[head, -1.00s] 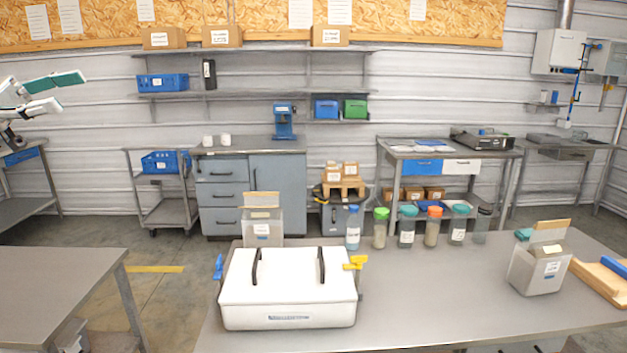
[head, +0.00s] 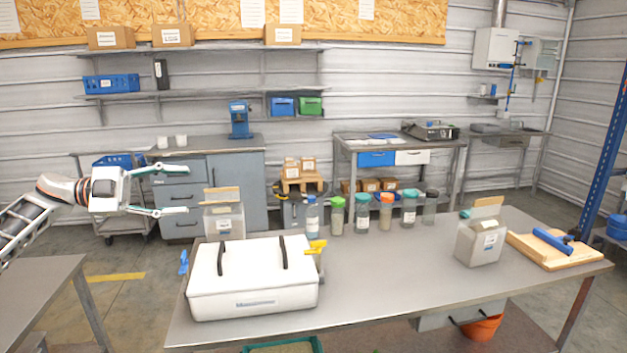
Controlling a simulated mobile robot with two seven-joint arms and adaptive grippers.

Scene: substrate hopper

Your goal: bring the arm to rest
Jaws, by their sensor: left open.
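My left arm comes in from the left in the head view. Its gripper (head: 186,190) is open and empty, with its two fingers spread and pointing right. It hangs in the air left of the small grey hopper box and above and left of the white lidded box, touching neither as far as I can see. My right gripper is not in view.
The metal table (head: 380,285) bears a white lidded box (head: 250,280), a grey hopper box (head: 224,222), several jars (head: 361,214), another grey box (head: 480,243) and a wooden board (head: 545,254). A second table (head: 38,290) stands at left. The central table's front is clear.

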